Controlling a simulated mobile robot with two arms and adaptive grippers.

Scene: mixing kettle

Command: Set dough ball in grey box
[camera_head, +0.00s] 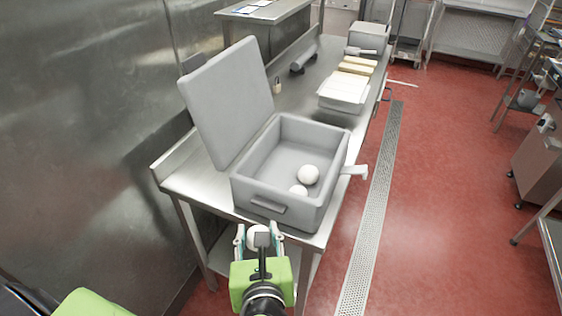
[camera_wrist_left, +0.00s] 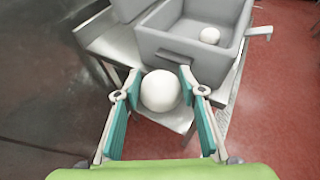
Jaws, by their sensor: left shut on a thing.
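The grey box (camera_head: 290,136) stands on the steel table with its lid (camera_head: 226,100) tilted open at its left. It also shows at the top of the left wrist view (camera_wrist_left: 185,48). Two white dough balls lie inside: one (camera_head: 308,174) in full view and one (camera_head: 299,190) partly hidden by the front wall. My left gripper (camera_head: 259,236) is shut on another dough ball (camera_wrist_left: 160,90), held between its teal fingers. It is in front of the box, outside its near wall. The right gripper is not in view.
The steel table (camera_head: 310,88) runs away from me. A white tray (camera_head: 343,92), yellowish blocks (camera_head: 356,66) and a dark grey roller-shaped thing (camera_head: 303,61) lie behind the box. A metal wall is at the left. Open red floor (camera_head: 440,200) lies at the right.

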